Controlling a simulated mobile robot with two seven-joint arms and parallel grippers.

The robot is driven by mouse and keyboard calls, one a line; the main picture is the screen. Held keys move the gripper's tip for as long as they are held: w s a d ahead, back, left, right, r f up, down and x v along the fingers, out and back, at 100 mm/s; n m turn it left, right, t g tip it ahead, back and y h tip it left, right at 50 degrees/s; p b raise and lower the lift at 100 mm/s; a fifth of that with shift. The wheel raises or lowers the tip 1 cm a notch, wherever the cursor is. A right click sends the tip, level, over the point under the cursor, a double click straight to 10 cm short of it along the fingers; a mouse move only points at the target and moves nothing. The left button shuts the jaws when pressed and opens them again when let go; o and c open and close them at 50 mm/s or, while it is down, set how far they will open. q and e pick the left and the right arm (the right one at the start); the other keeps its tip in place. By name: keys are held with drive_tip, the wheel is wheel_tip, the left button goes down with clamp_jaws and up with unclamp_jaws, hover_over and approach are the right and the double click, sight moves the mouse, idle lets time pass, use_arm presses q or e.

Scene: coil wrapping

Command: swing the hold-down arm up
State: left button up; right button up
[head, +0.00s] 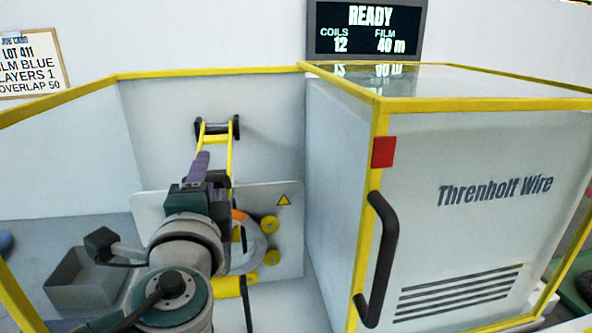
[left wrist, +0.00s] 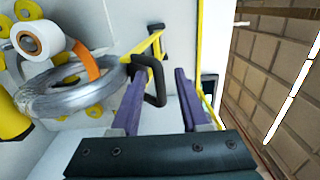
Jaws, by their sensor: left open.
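The yellow hold-down arm (head: 229,158) hangs from a black pivot on the machine's back wall; its lower part is hidden behind my left arm in the head view. In the left wrist view the yellow arm (left wrist: 152,46) carries a black loop handle (left wrist: 159,84). My left gripper (head: 201,158) has purple fingers. It also shows in the left wrist view (left wrist: 160,76), open, with the handle between its fingers, nearer the left one. I cannot tell whether they touch. My right gripper is not in view.
A silver wire coil (left wrist: 72,92) sits among yellow rollers, beside a film roll (left wrist: 33,40) with an orange strip. A cabinet door with a black handle (head: 378,260) stands to the right. A grey bin (head: 85,283) is at lower left. A display (head: 365,30) reads READY.

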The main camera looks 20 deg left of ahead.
use_arm(q)
drive_tip(key=shift+c, duration=0.2)
clamp_jaws()
idle(1.1)
